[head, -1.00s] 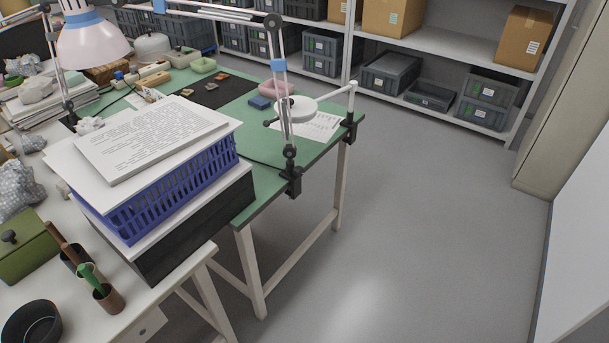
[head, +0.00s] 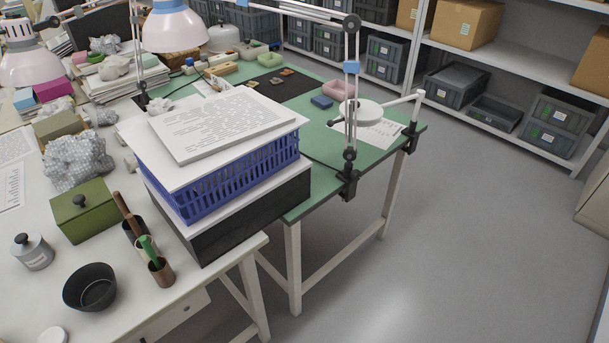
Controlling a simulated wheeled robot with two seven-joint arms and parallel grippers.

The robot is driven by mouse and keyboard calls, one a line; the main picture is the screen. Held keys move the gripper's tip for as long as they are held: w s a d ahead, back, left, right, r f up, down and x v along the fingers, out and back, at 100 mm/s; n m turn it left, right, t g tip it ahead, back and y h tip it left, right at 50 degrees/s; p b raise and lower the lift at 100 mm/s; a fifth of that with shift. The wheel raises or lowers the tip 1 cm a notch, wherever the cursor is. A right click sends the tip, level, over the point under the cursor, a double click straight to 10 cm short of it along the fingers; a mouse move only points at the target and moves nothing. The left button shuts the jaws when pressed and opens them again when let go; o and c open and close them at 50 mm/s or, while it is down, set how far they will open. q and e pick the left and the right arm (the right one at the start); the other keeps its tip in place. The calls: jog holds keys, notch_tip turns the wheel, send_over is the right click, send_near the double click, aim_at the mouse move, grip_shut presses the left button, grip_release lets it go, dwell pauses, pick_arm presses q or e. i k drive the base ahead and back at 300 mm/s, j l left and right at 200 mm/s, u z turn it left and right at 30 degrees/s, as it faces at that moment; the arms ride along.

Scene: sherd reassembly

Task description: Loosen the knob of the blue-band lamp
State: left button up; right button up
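The blue-band lamp has a pale shade (head: 172,30) with a blue band near its top, at the upper left in the head view. A long jointed arm runs right from it to a dark round joint knob (head: 351,25). The upright arm (head: 351,100) carries a blue band (head: 351,67) and stands in a black clamp (head: 348,185) on the green table's front edge. Another dark knob (head: 349,155) sits low on the upright. I cannot tell which knob is meant, or whether either is tight. Neither of my grippers is in view.
A blue basket (head: 240,175) topped with papers stands on a dark box left of the clamp. A second pale lamp (head: 28,65) is at the far left. A round white lamp head (head: 362,112) overhangs the green table (head: 305,98). Floor (head: 470,240) to the right is clear.

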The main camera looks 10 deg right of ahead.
aim_at(355, 174)
jog(key=i+l+u, duration=0.1)
jog(key=l+u, duration=0.15)
jog(key=u, duration=0.15)
jog(key=l+u, duration=0.25)
jog(key=u, duration=0.15)
jog(key=i+l+u, duration=0.1)
jog(key=l+u, duration=0.45)
jog(key=u, duration=0.25)
jog(key=k+l+u, duration=0.15)
jog(key=l, duration=0.25)
jog(key=l+u, duration=0.2)
jog(key=l, duration=0.25)
jog(key=k+l+u, duration=0.15)
jog(key=l, duration=0.2)
jog(key=k+l+u, duration=0.2)
jog(key=l, duration=0.2)
jog(key=k+l+u, duration=0.15)
jog(key=l, duration=0.2)
jog(key=k+l, duration=0.2)
jog(key=l, duration=0.2)
jog(key=k+l, duration=0.2)
jog(key=l, duration=0.2)
jog(key=k+l, duration=0.2)
jog(key=l, duration=0.2)
jog(key=k+l, duration=0.2)
jog(key=l, duration=0.2)
jog(key=k+l+u, duration=0.1)
jog(key=l, duration=0.3)
jog(key=k, duration=0.15)
